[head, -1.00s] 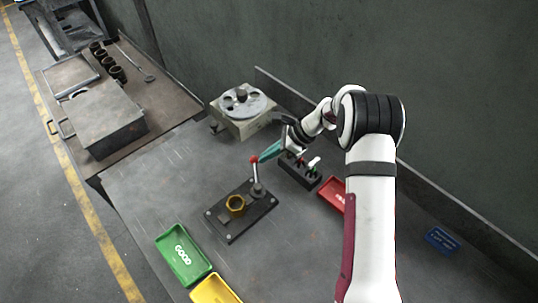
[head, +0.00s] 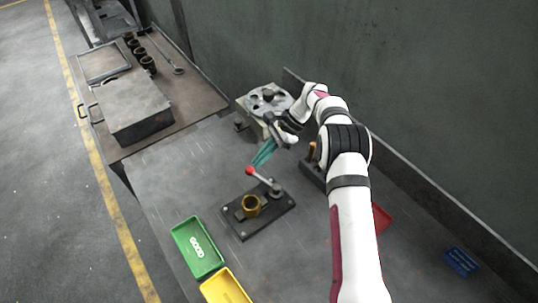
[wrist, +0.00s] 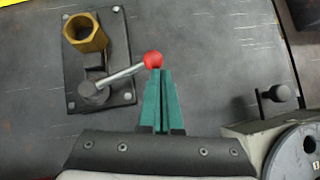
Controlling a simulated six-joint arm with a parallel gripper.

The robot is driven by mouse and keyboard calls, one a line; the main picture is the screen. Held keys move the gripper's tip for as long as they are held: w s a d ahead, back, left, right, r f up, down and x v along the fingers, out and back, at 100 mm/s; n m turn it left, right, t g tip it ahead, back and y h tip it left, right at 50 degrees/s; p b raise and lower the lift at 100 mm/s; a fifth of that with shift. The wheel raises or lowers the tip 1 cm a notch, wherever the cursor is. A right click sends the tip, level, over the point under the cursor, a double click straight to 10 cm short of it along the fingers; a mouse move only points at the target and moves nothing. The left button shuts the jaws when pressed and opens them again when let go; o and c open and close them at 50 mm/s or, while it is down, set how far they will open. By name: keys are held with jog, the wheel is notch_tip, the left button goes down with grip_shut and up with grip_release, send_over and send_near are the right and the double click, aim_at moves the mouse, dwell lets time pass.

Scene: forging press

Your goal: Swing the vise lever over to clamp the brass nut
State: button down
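The brass nut (head: 251,205) sits upright on the black vise plate (head: 243,228); it also shows in the wrist view (wrist: 85,33). The vise lever (head: 264,182) is a grey rod with a red ball knob (head: 250,171), slanting from its pivot toward the left in the head view. In the wrist view the lever (wrist: 122,74) runs from the pivot to the knob at my fingertips. My gripper (wrist: 161,72) has its teal fingers together. The knob lies at the left fingertip, not centred between the fingers; whether they touch is unclear. A small block lies between nut and pivot.
A green GOOD tray (head: 198,248) and a yellow tray (head: 226,288) lie in front of the vise. A grey fixture with a round disc (head: 268,100) stands behind. A red tray (head: 381,218) is partly behind my arm; a blue tray (head: 461,262) lies right.

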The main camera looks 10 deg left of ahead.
aim_at(249, 170)
jog(key=shift+s+a+n, duration=0.5)
jog(key=shift+s+a, duration=0.2)
jog(key=shift+a, duration=0.05)
jog(key=shift+s+a+n+g+h, duration=0.3)
jog(key=shift+s+n+g+h, duration=0.15)
jog(key=shift+n, duration=0.2)
jog(key=shift+s+a+n+g+h, duration=0.25)
jog(key=shift+s+n+g+h, duration=0.15)
jog(key=shift+n, duration=0.25)
jog(key=shift+s+f, duration=0.1)
jog(key=shift+s, duration=0.05)
jog(key=r, duration=0.2)
jog(key=d+r, duration=0.1)
jog(key=r, duration=0.2)
jog(key=d+r, duration=0.6)
jog(key=d, duration=0.4)
jog(key=shift+s+d+r, duration=0.2)
jog(key=shift+d, duration=0.15)
